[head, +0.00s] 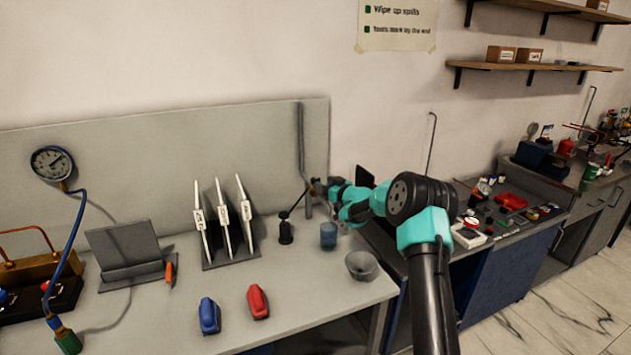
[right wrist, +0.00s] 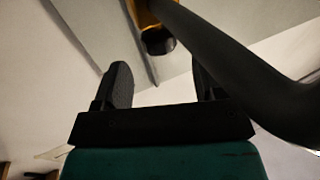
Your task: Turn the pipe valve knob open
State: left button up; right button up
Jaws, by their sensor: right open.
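A dark vertical pipe (head: 301,140) stands against the grey back panel at the right end of the workbench. Its valve (head: 314,187) is small and partly hidden by my right gripper (head: 327,188), which is right beside it. In the right wrist view, a yellow fitting with a dark rounded end (right wrist: 158,38) shows beyond the fingers, and a thick dark pipe (right wrist: 240,75) crosses on the right, by the right finger. My right gripper (right wrist: 163,88) is open, with nothing between its fingers. I cannot tell whether a finger touches the pipe. My left gripper is not in view.
Near the pipe stand a black stand (head: 286,230), a blue cup (head: 328,235) and a grey bowl (head: 361,265). A rack of white plates (head: 232,262) stands left of them. Blue (head: 209,316) and red (head: 258,301) objects lie in front. A gauge (head: 52,163) is far left.

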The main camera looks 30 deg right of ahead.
aim_at(315, 179)
jog(key=shift+x, duration=2.7)
jog(key=shift+c, duration=0.3)
jog(key=c, duration=0.9)
jog(key=shift+o, duration=0.2)
jog(key=shift+d+n+g+y, duration=0.1)
jog(key=shift+n+g+y, duration=0.2)
jog(key=shift+n+y, duration=0.45)
jog(key=shift+n+g+y, duration=0.6)
jog(key=shift+n+y, duration=0.15)
jog(key=shift+y, duration=0.7)
jog(key=shift+n+g+y, duration=0.4)
jog(key=shift+n+y, duration=0.2)
jog(key=shift+y, duration=0.1)
jog(key=shift+n+g+y, duration=0.9)
jog(key=shift+y, duration=0.3)
